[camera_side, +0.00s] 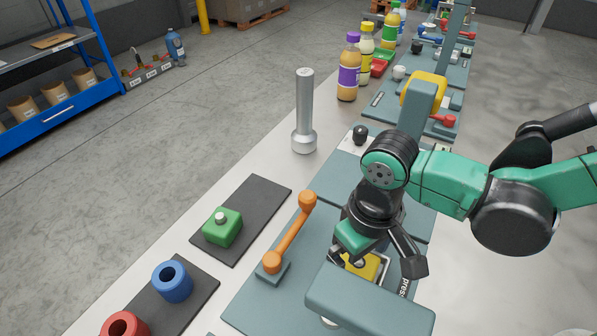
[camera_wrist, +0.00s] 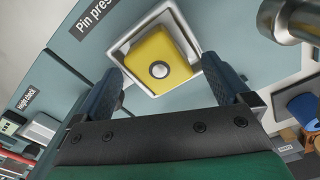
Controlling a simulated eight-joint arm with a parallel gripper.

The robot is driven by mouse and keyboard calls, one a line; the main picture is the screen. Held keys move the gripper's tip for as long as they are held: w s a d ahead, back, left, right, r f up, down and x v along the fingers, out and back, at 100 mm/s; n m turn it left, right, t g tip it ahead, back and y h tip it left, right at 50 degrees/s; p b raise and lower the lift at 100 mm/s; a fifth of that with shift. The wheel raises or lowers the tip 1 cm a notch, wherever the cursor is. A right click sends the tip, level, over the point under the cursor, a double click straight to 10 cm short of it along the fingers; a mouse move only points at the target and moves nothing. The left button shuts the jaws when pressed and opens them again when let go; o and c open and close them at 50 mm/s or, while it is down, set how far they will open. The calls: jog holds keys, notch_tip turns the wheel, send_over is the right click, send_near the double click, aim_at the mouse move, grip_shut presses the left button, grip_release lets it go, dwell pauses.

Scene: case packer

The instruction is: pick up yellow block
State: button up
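The yellow block (camera_wrist: 150,50) is square with rounded corners and has a round metal pin or knob at its middle. In the wrist view it sits in a pale square holder (camera_wrist: 118,56) on a blue-grey plate marked "Pin press". In the side view the yellow block (camera_side: 368,267) is partly hidden by my gripper and a blue-grey bar in front. My gripper (camera_wrist: 163,66) is open, with one dark finger to each side of the block in the wrist view. No contact is visible. In the side view my gripper (camera_side: 378,262) is over the holder.
A blue-grey press bar (camera_side: 368,308) stands close in front of my gripper. An orange lever (camera_side: 290,235) is to its left. A green block (camera_side: 222,228), a blue ring (camera_side: 172,282) and a red ring (camera_side: 124,327) are on dark mats. A metal post (camera_side: 304,105) stands behind.

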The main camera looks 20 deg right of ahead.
grip_shut()
jog(key=shift+r, duration=0.2)
